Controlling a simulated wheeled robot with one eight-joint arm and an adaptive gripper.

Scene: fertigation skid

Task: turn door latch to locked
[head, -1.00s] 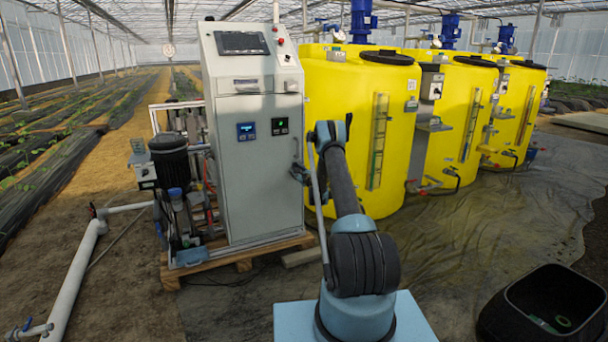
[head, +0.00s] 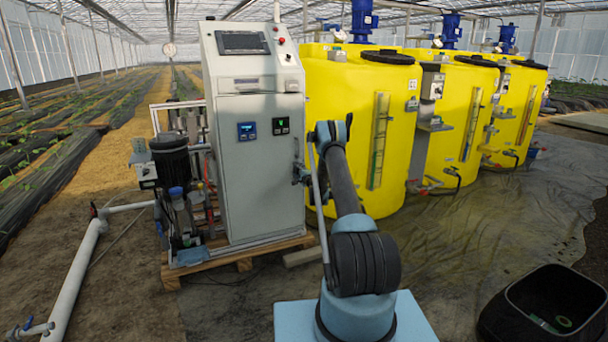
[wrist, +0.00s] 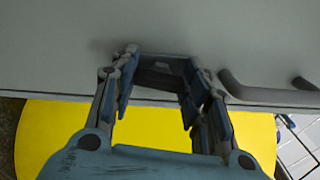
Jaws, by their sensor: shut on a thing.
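The grey control cabinet (head: 260,185) stands upright in the head view, with its door panel on the front. My gripper (head: 301,173) is at the right edge of the door, about halfway up. In the wrist view my gripper (wrist: 160,75) reaches to the pale cabinet face (wrist: 60,40), and its fingers are shut on a dark grey piece, the door latch (wrist: 160,68), at the door's edge. The fingers hide much of the latch, so I cannot tell its exact angle. A grey bar handle (wrist: 260,95) is on the face just right of the fingers.
Yellow tanks (head: 345,110) stand right of the cabinet, close to my arm. A black pump motor (head: 170,158) and pipes are at its left. The cabinet rests on a wooden pallet (head: 243,258). A black bin (head: 550,305) sits at the lower right.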

